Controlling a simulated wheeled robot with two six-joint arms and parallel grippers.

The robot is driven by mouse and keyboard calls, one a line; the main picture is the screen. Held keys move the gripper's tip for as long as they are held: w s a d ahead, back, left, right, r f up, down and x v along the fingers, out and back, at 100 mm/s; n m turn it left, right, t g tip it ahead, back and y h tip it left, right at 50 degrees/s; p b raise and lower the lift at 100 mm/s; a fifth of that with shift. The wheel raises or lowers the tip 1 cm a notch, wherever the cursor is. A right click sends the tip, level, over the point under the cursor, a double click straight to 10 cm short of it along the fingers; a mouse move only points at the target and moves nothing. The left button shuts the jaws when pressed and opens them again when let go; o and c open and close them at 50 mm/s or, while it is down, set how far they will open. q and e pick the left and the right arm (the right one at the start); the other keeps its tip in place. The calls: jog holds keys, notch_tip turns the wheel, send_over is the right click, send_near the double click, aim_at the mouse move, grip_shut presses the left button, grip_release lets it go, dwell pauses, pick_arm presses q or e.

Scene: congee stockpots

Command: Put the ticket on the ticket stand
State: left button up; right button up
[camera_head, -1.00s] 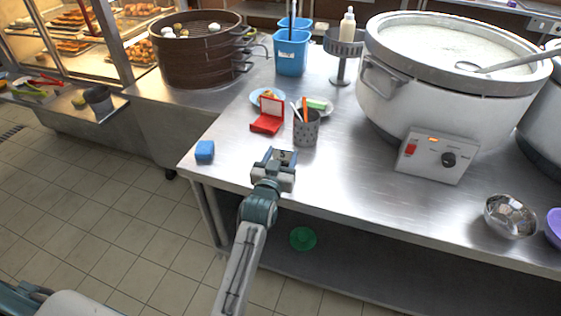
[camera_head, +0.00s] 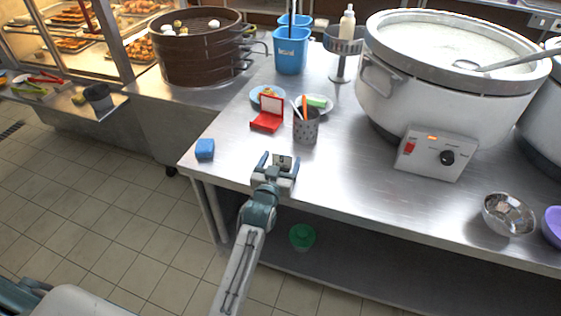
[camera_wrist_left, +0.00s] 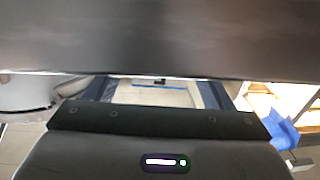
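A small pale card with a dark mark (camera_head: 283,161), apparently the ticket, shows at the front edge of the steel counter in the head view. My left gripper (camera_head: 277,166) is open, with its fingers on either side of the card; I cannot tell whether they touch it. In the left wrist view a pale patch with a blue strip (camera_wrist_left: 160,86) shows between the spread fingers. A red holder with a white upright panel (camera_head: 268,114), possibly the ticket stand, is on the counter beyond the gripper. My right gripper is not in view.
A perforated metal cup with utensils (camera_head: 306,127) stands beside the red holder. A large white pot (camera_head: 440,90) fills the right side. The counter (camera_head: 345,190) is clear right of my gripper.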

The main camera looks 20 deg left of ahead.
pick_arm(q)
jog(key=shift+f+b, duration=0.15)
jog(key=shift+b, duration=0.25)
jog(key=s+b, duration=0.1)
jog(key=s, duration=0.9)
jog(key=shift+s+a+r, duration=0.2)
jog(key=shift+s, duration=0.2)
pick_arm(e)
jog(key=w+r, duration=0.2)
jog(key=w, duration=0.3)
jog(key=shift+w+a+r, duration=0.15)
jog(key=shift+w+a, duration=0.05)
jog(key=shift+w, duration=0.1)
pick_arm(q)
jog(key=shift+f, duration=0.1)
